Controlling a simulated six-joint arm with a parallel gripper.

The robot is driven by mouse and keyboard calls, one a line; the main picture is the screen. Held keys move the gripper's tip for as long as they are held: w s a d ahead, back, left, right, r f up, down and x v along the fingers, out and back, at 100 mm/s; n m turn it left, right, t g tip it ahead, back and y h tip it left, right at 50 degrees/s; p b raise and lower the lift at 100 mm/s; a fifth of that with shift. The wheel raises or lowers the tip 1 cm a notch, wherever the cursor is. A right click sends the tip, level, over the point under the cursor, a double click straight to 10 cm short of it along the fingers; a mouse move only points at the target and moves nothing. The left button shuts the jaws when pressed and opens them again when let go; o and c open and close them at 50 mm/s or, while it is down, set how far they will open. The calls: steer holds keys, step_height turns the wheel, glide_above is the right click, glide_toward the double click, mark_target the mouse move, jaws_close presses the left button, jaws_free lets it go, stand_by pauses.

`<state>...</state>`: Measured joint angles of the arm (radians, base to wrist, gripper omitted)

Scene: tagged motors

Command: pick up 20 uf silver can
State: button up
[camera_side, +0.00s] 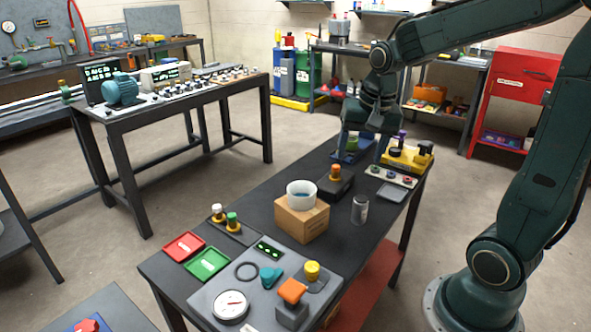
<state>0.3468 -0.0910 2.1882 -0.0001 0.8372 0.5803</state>
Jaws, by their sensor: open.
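A small silver can (360,209) stands upright on the dark workbench, to the right of a cardboard box. Its markings are too small to read. My gripper (360,158) is open above the far part of the bench, behind and higher in the picture than the can. Its two fingers point down and are apart from the can. The space between the fingers looks empty of the can; a blue part (345,156) shows behind or beside the left finger.
The cardboard box (302,222) with a white bowl (301,194) stands close left of the can. A dark block with an orange knob (336,173) is behind it. A yellow device (408,157) and a grey tray (391,193) lie farther right. Bare bench (350,250) shows in front of the can.

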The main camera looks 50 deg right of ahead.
mark_target(361, 198)
steer(key=w+d+f+m+g, duration=0.2)
steer(key=w+d+f+m, duration=0.2)
steer(key=d+f+m, duration=0.6)
steer(key=shift+s+d+f+n+y, duration=0.15)
steer(key=shift+d+f+n, duration=0.2)
steer(key=shift+f, duration=1.3)
steer(key=shift+s+d+f+n+y, duration=0.1)
steer(key=shift+d+f+n, duration=0.3)
steer(key=shift+f, duration=1.2)
steer(key=shift+s+d+f+n+y, duration=0.15)
steer(key=shift+d+f+n, duration=0.2)
steer(key=shift+f, duration=1.3)
steer(key=shift+w, duration=0.1)
steer(key=shift+f, duration=2.55)
steer(key=shift+c, duration=0.5)
steer(key=c, duration=1)
